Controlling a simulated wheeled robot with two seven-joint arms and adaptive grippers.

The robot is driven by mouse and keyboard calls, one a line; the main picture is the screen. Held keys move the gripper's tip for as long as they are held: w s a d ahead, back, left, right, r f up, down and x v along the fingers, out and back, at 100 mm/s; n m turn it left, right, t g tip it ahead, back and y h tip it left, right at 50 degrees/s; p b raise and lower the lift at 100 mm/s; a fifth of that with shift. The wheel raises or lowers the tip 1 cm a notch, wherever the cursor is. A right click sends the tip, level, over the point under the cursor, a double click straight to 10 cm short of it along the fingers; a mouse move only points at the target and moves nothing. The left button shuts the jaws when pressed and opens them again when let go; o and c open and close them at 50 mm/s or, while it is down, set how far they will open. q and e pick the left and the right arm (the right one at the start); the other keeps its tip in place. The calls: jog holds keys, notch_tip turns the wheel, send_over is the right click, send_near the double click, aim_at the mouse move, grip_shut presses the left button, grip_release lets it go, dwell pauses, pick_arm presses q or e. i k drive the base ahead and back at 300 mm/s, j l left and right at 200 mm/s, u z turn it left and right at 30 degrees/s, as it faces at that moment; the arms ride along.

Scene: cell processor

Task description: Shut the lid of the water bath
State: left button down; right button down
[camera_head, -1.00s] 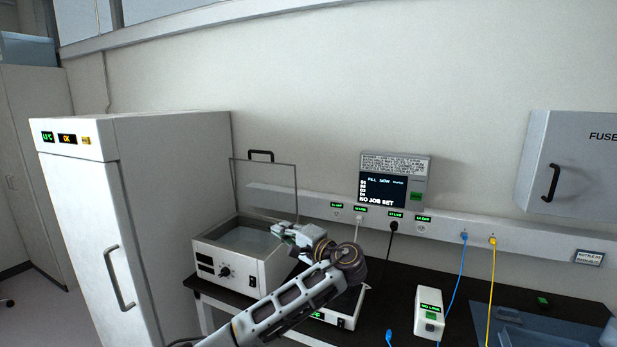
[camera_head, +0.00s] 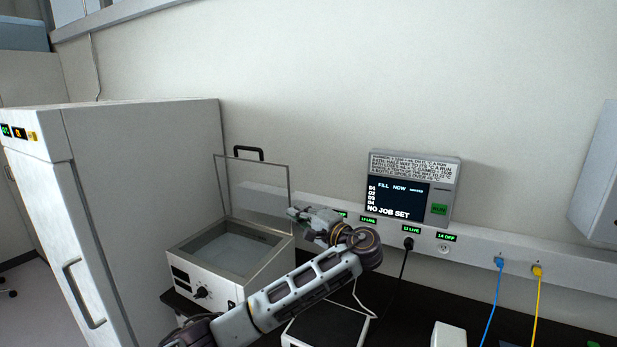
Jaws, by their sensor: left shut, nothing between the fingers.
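The water bath (camera_head: 203,287) is a white box with a dial on its front, standing on the dark bench beside the tall white cabinet. Its clear lid (camera_head: 258,190) stands upright at the back, open, with a black handle (camera_head: 248,150) at its top edge. Water shows inside the basin. My left gripper (camera_head: 291,212) is shut and empty, in front of the lid's lower right corner in the picture; whether it touches the lid I cannot tell. My right gripper is not in view.
A tall white cabinet (camera_head: 150,200) stands close at the left of the bath. A white device (camera_head: 325,325) sits on the bench (camera_head: 400,300) under my left arm. A wall panel (camera_head: 408,190) reads NO JOB SET. Black, blue and yellow cables hang from the wall rail.

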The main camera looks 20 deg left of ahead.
aim_at(260, 150)
jog(key=i, duration=0.85)
